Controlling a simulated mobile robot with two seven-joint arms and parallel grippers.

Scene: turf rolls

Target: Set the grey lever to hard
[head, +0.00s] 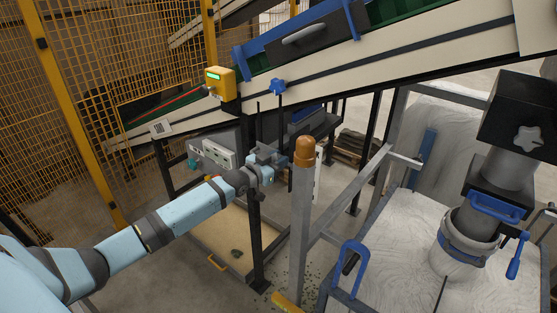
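My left gripper (279,161) is at the centre of the view, at the end of my pale blue arm. It is small and dark against the machine behind it, so I cannot tell whether its fingers are open or shut. No grey lever can be made out for certain, and no "hard" mark can be read. A grey bar-shaped handle (304,35) sits on a dark plate on the conveyor side, well above the gripper; I cannot tell if it is the lever. A pale grey panel (217,155) is left of the gripper. My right gripper is not in view.
A grey post with an orange cap (305,152) stands just right of the gripper. The sloping conveyor (400,75) crosses above, with a yellow box (220,83) on it. A yellow mesh fence (95,100) is at left. A blue-handled frame (350,262) is at lower right.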

